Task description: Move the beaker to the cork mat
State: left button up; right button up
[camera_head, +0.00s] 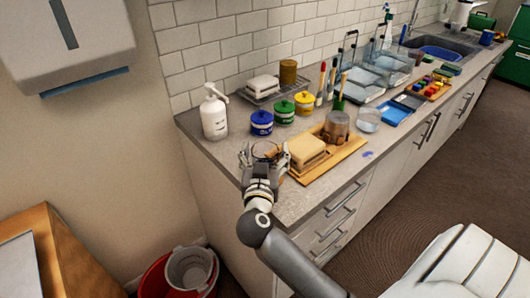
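My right gripper (265,156) is over the near left part of the counter. Its two fingers are spread on either side of a clear glass vessel, which looks like the beaker (266,148); its lower part is hidden by the gripper. I cannot tell whether the fingers press on the glass. A flat tan board (342,158), possibly the cork mat, lies just right of the gripper. It bears a pale block (307,151) and a brownish jar (337,124). My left gripper is not in view.
A white pump bottle (214,114) and blue (261,123), green (284,112) and yellow (303,103) pots stand behind the gripper. A clear glass bowl (368,120) and blue tray (396,111) are farther right. Bare counter (300,200) shows along the front edge.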

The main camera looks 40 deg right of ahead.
dwell(0.3)
jog(key=shift+s+a+r, duration=0.1)
jog(key=shift+r, duration=0.05)
jog(key=v, duration=1.1)
jog(key=shift+s+a+b, duration=0.25)
jog(key=shift+b, duration=0.2)
